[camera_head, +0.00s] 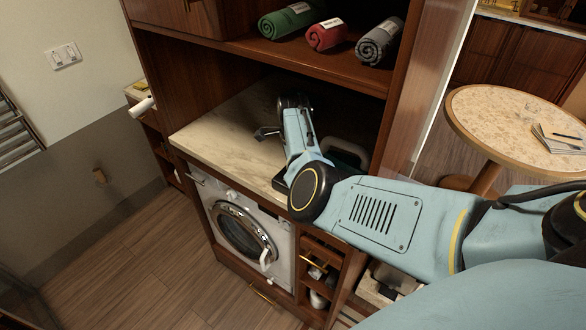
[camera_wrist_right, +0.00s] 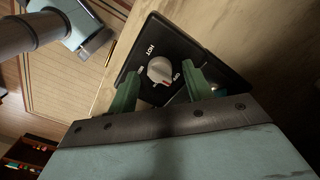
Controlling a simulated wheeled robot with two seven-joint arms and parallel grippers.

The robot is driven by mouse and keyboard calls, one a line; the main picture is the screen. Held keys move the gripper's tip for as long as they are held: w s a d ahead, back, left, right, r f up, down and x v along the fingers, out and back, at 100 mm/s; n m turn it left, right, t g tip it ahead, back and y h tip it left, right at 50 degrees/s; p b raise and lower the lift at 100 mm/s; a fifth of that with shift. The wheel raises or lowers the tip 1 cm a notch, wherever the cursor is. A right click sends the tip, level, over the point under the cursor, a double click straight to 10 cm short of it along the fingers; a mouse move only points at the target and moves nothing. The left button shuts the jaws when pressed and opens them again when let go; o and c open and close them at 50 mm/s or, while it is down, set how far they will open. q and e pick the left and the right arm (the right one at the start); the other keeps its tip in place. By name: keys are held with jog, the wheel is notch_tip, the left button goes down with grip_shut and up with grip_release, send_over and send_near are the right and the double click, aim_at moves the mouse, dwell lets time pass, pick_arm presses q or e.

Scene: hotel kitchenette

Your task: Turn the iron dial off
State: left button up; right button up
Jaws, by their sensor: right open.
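In the right wrist view a white round dial (camera_wrist_right: 159,68) sits on a black plate with white lettering; one word reads HOT. A small red mark shows on the dial's lower side. My right gripper (camera_wrist_right: 160,74) is open, with its green fingers on either side of the dial; I cannot tell whether they touch it. In the head view my right gripper (camera_head: 268,132) is over the marble counter (camera_head: 225,125). A dark, rounded object (camera_head: 347,152), possibly the iron, stands partly hidden behind my right arm. The dial is hidden there. My left gripper is not in view.
A shelf (camera_head: 330,65) above the counter holds green (camera_head: 288,20), red (camera_head: 326,35) and grey (camera_head: 380,40) rolled towels. Cabinet walls bound the counter's sides. A washing machine (camera_head: 240,228) is below it. A round table (camera_head: 500,115) stands at right. The counter's left part is clear.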

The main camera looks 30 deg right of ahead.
jog(key=shift+r+b, duration=0.35)
jog(key=shift+r, duration=3.25)
